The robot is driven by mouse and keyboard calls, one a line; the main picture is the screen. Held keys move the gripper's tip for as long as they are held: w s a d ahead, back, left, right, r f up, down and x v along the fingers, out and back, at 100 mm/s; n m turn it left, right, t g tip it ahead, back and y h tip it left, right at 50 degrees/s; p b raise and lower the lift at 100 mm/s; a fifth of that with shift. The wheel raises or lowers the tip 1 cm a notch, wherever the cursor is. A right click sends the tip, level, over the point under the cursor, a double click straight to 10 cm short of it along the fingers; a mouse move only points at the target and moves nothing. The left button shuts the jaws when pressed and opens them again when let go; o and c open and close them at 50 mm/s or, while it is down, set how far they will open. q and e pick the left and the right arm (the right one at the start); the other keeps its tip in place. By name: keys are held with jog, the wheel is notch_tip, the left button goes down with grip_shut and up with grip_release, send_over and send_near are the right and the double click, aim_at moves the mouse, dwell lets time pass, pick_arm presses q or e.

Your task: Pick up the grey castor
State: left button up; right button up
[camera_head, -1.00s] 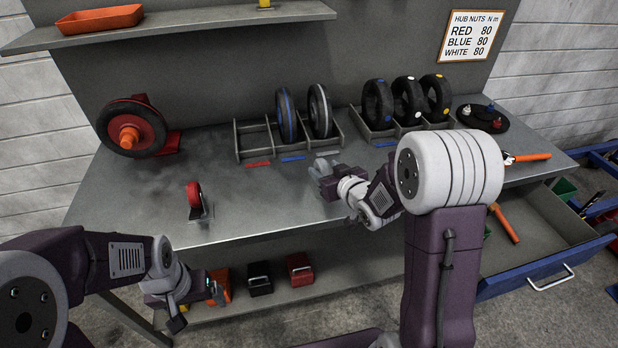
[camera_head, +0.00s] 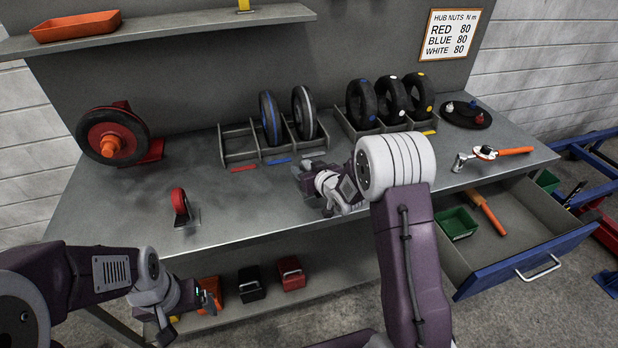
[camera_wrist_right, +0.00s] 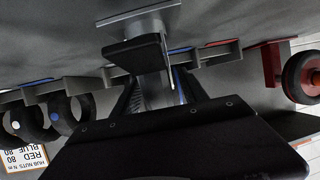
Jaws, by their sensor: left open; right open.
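I cannot clearly make out a grey castor. A small castor with a red wheel (camera_head: 180,203) and a grey plate stands on the left part of the bench. My right gripper (camera_head: 304,172) is open, low over the middle of the bench in front of the tyre racks. Grey and dark parts crowd its tip in the head view, and I cannot tell whether a castor is among them. The right wrist view shows a grey plate and a dark block (camera_wrist_right: 132,52) ahead of the wrist. My left gripper (camera_head: 190,318) is open, below the bench's front edge.
A rack (camera_head: 240,145) holds two wheels; another holds several black tyres (camera_head: 393,98). A large red-hubbed wheel (camera_head: 112,138) stands at the left. A ratchet (camera_head: 500,152) lies at the right, above an open drawer (camera_head: 535,255). The bench around the red castor is clear.

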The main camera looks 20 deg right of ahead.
jog(key=shift+w+f, duration=0.35)
jog(key=shift+w, duration=0.2)
jog(key=shift+s+r, duration=0.1)
jog(key=shift+s, duration=0.05)
jog(key=shift+c, duration=1.2)
grip_shut()
jog(key=shift+r, duration=0.15)
jog(key=shift+r, duration=0.25)
jog(key=r, duration=0.2)
jog(key=r+p, duration=0.1)
jog(key=r, duration=0.1)
jog(key=shift+d+r, duration=0.1)
jog(key=shift+d, duration=0.25)
jog(key=s+d+r+p, duration=0.3)
jog(key=d+r, duration=0.3)
jog(key=d, duration=0.4)
jog(key=shift+s+d, duration=0.15)
jog(key=shift+d, duration=0.05)
